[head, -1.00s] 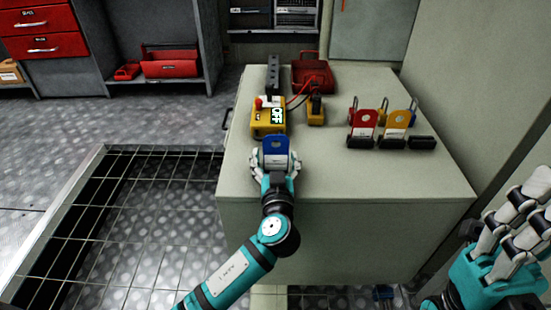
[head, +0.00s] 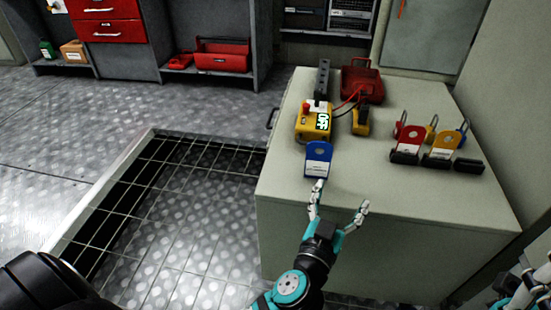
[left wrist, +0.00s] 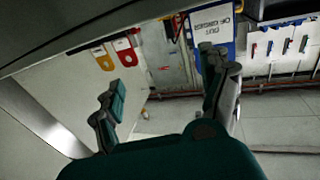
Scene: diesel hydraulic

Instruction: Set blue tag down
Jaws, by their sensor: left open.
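The blue tag (head: 318,160), with a white label, is on the grey cabinet top in front of the yellow box. I cannot tell if it stands free or leans. It also shows at the top of the left wrist view (left wrist: 226,42), beside one finger. My left gripper (head: 341,196) is open and empty at the tag's near side, its fingers spread. One fingertip is close to the tag's lower edge; I cannot tell if they touch. The left gripper also frames the left wrist view (left wrist: 165,95). My right gripper (head: 524,287) is partly cut off at the lower right.
On the cabinet top (head: 400,225) are the yellow box (head: 312,128) with an OFF display, a yellow meter (head: 361,121), a red case (head: 362,82), a red tag (head: 408,140) and a yellow tag (head: 443,146). The near right top is clear.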

